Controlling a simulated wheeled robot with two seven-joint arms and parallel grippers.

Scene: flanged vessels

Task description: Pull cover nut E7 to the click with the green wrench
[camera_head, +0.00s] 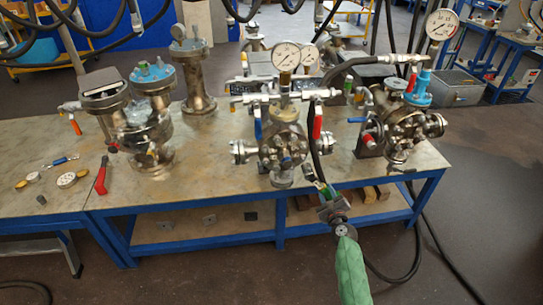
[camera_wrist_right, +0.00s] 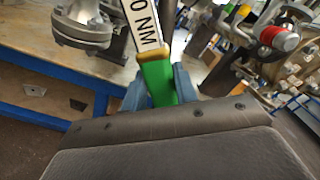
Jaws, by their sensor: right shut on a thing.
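My right gripper (camera_head: 330,203) is in front of the table's front edge, below the middle flanged vessel (camera_head: 283,150). It is shut on the green wrench (camera_head: 326,191). In the right wrist view, the wrench's green grip (camera_wrist_right: 158,80) sits between the blue fingers of my right gripper (camera_wrist_right: 160,88), and its white label ends in "0 NM". The wrench's far end is out of that view and too small to make out in the head view. I cannot tell which nut is E7. My left gripper is not in view.
A flanged vessel with a blue cap (camera_head: 400,135) stands at the right and another vessel (camera_head: 146,135) at the left. Pressure gauges (camera_head: 287,55) and black hoses rise near the middle. Loose parts and a red-handled tool (camera_head: 101,176) lie at the table's (camera_head: 215,160) left.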

